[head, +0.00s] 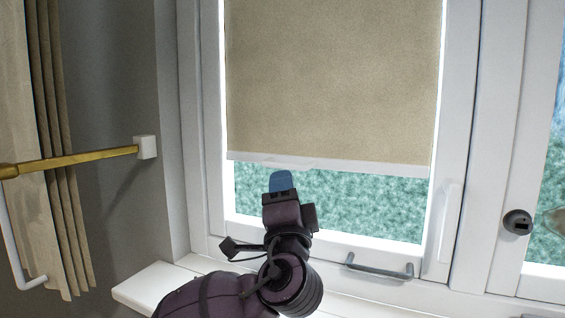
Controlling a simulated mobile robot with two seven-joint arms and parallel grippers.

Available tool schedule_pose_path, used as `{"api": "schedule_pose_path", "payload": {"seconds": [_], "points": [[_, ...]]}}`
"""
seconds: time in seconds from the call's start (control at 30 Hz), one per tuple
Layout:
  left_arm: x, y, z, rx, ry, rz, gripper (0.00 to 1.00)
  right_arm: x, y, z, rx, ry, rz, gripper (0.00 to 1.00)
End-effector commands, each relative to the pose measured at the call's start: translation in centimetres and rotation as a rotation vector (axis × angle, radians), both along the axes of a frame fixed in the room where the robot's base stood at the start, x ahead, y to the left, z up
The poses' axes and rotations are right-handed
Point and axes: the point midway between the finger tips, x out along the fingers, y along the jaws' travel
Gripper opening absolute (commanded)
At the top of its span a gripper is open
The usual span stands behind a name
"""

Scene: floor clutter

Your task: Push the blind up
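The beige roller blind (335,80) hangs over the upper part of the window. Its white bottom bar (375,167) sits above a strip of glass with green behind it. My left gripper (280,181) is upright in front of the glass, its blue fingertips just below the bar, left of the bar's middle. I cannot tell whether they touch the bar. The fingers show as one blue shape, so their opening is unclear. My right gripper is not in view.
A grey handle (379,268) is on the lower window frame. A white sill (150,288) runs below. A brass rod (75,160) and beige curtains (60,150) are at the left. A round dark knob (517,222) is on the right frame.

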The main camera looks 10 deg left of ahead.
Motion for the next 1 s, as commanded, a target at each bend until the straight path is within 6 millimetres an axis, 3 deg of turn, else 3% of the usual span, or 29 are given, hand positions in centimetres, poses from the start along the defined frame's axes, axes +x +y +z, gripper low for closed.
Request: {"api": "schedule_pose_path", "payload": {"seconds": [0.33, 0.8, 1.0], "points": [[4.2, 1.2, 2.8, 0.001, -0.002, 0.001, 0.37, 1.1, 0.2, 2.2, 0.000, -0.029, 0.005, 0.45], [5.1, 1.5, 3.2, -0.001, 0.000, -0.002, 0.37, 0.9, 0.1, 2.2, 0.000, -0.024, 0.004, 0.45], [5.1, 1.5, 3.2, -0.001, 0.000, -0.002, 0.08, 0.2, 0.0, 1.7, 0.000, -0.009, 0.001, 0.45]]}}
